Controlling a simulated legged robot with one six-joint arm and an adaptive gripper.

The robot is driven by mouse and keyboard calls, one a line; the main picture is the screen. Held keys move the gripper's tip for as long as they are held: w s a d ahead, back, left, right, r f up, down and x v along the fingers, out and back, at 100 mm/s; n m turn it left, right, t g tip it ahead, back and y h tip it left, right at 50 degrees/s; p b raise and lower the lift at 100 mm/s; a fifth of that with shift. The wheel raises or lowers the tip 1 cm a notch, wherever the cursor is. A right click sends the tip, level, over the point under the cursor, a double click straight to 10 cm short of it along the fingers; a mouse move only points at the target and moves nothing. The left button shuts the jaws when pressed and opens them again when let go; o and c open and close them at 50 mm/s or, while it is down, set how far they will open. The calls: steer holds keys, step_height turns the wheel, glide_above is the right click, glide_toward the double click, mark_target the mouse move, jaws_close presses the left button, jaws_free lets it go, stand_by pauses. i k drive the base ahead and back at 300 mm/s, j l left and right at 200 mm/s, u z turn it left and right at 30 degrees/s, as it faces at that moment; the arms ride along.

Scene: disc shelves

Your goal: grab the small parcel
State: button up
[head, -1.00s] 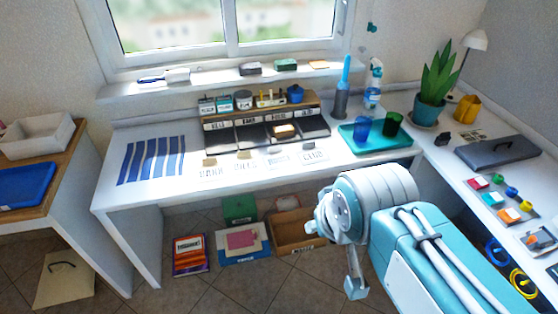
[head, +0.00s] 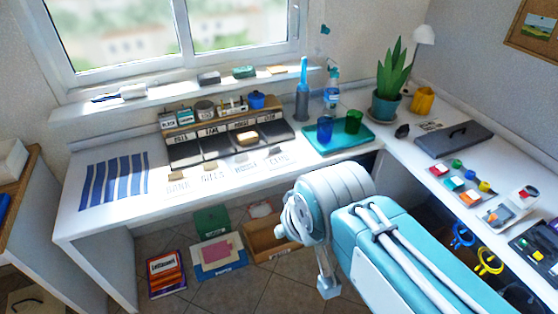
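No thing is plainly marked as the small parcel. A small tan block (head: 247,138) lies in a dark compartment of the desk sorter (head: 212,149) and could be it; I cannot tell for sure. An open cardboard box (head: 262,245) stands on the floor under the desk, partly hidden by my arm. My arm reaches in from the lower right. Its end, my gripper (head: 328,284), hangs low in front of the desk, apart from the sorter. Its fingers are too unclear to show whether they are open or shut, and I see nothing held.
A teal tray (head: 345,142) with blue and green cups stands on the desk right of the sorter. A plant (head: 388,85) stands in the corner. A dark case (head: 453,139) and small coloured items lie on the right desk.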

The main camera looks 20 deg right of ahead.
mark_target(246, 138)
steer(key=i+l, duration=0.1)
steer(key=i, duration=1.3)
